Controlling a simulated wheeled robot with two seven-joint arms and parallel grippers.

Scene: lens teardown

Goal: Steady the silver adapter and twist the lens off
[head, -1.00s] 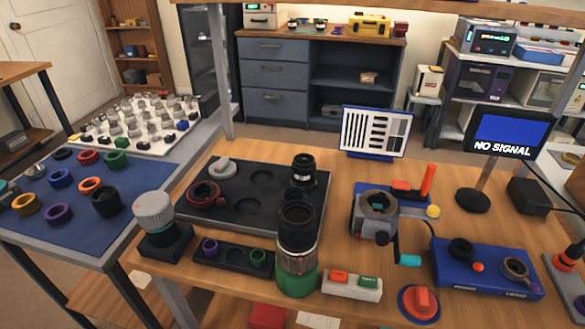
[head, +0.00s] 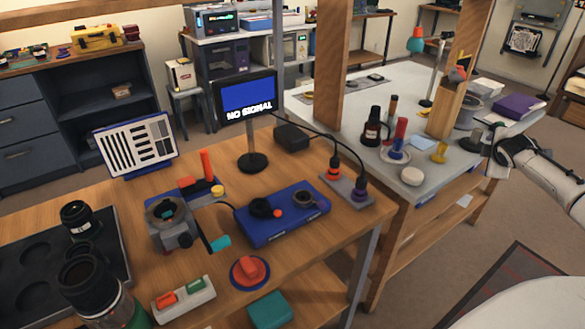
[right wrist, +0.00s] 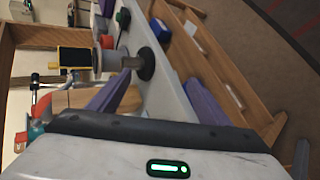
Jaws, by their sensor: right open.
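A tall black lens (head: 82,278) stands at the lower left of the head view, cut off by the bottom edge. A little of its green base (head: 138,318) shows. The silver adapter is hard to make out below the lens. My right arm comes in at the far right, with its gripper (head: 497,140) by the white table's right end, well away from this lens. In the right wrist view, the purple fingers of my right gripper (right wrist: 157,82) are apart and nothing is held between them. My left gripper is out of view.
On the wooden bench are a black tray (head: 105,222), a cranked fixture (head: 170,225), a blue device (head: 285,222), a red knob (head: 249,268) and a monitor (head: 247,97). The white table (head: 345,100) beyond holds a black lens (head: 373,127) and other small parts.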

